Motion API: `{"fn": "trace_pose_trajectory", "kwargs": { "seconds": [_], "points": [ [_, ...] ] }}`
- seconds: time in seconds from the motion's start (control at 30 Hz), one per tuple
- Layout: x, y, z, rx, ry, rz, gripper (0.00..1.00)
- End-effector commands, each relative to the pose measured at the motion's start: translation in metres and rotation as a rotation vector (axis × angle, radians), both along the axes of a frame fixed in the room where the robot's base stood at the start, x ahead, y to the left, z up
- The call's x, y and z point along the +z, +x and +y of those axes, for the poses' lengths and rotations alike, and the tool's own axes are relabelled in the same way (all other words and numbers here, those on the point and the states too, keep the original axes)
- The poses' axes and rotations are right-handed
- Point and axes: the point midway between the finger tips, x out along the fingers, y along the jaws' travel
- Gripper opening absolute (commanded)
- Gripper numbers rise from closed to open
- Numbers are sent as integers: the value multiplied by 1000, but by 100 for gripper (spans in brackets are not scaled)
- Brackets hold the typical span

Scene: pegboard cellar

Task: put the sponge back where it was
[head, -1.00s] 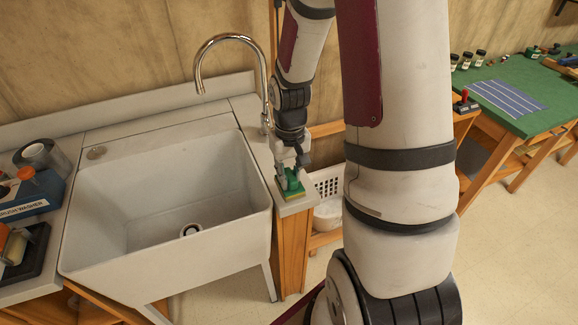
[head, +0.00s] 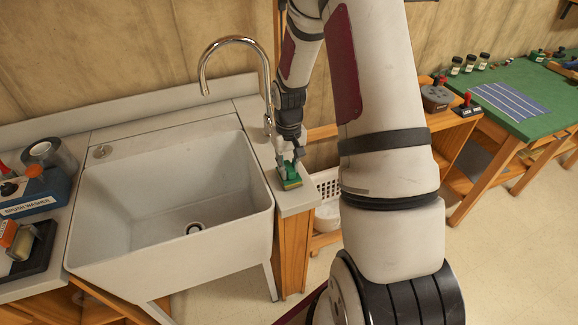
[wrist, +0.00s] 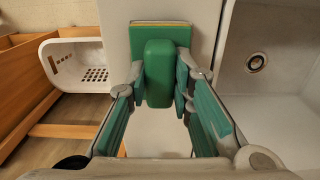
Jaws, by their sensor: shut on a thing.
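The sponge (head: 291,184) is a green block with a yellow layer and a raised green grip. It is at the narrow white ledge (head: 301,199) right of the sink; I cannot tell if it touches the ledge or is just above it. My gripper (head: 289,163) points down at it and is shut on its raised part. In the wrist view, my gripper's fingers (wrist: 161,82) lie on both sides of the green grip (wrist: 158,73), and the flat green and yellow base (wrist: 160,30) shows beyond it.
The white sink (head: 170,205) with a chrome tap (head: 236,42) is left of the ledge. A white basket (head: 328,185) sits on a low shelf to the right. A blue brush washer box (head: 38,195) stands far left. A green-topped table (head: 525,120) is at the right.

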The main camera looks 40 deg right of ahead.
Motion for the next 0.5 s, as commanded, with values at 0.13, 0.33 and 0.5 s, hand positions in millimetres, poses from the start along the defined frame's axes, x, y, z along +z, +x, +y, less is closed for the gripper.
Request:
{"fn": "trace_pose_trajectory", "kwargs": {
  "seconds": [0.13,0.33,0.5],
  "points": [
    [-2,0,0,0,0,1,0],
    [-3,0,0,0,0,1,41],
    [-3,0,0,0,0,1,41]
  ]
}}
